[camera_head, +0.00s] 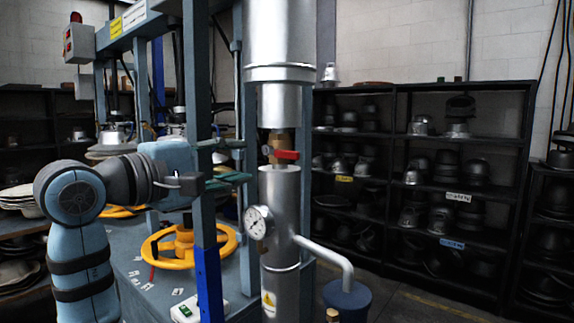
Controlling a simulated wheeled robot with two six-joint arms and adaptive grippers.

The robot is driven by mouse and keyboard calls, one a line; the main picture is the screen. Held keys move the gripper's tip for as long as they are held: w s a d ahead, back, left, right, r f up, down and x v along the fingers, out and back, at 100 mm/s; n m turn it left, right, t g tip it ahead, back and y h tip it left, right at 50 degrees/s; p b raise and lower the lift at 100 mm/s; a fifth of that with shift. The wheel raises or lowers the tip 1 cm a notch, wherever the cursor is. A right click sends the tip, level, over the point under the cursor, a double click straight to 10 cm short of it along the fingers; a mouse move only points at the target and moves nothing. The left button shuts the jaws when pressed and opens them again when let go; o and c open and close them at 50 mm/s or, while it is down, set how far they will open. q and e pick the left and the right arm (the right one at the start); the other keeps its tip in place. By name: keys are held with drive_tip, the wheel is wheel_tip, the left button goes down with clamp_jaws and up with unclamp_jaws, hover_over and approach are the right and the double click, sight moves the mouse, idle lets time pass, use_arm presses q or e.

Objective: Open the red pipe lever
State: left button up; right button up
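The red pipe lever (287,154) sits on a brass valve on the tall silver pipe (280,210). It points to the right, roughly level. My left gripper (240,161) is left of the lever and apart from it. Its two dark fingers are spread one above the other, open and empty, pointing toward the pipe. A press post overlaps part of the gripper. My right gripper is not in view.
A pressure gauge (257,222) and a bent side pipe (325,257) stick out below the lever. A blue-grey press post (202,215) stands left of the pipe, near a yellow handwheel (160,250). Black shelves (460,185) with metal hat moulds stand behind at right.

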sight(285, 155)
use_arm(q)
drive_tip(key=p+x, duration=0.2)
drive_tip(key=x, duration=1.1)
drive_tip(key=shift+w+f+p, duration=0.1)
drive_tip(key=shift+w+p, duration=0.05)
drive_tip(key=shift+p, duration=0.25)
drive_tip(key=shift+w+d+f, duration=0.1)
drive_tip(key=shift+w+d, duration=0.15)
drive_tip(key=shift+w, duration=0.25)
drive_tip(key=shift+c, duration=0.4)
clamp_jaws()
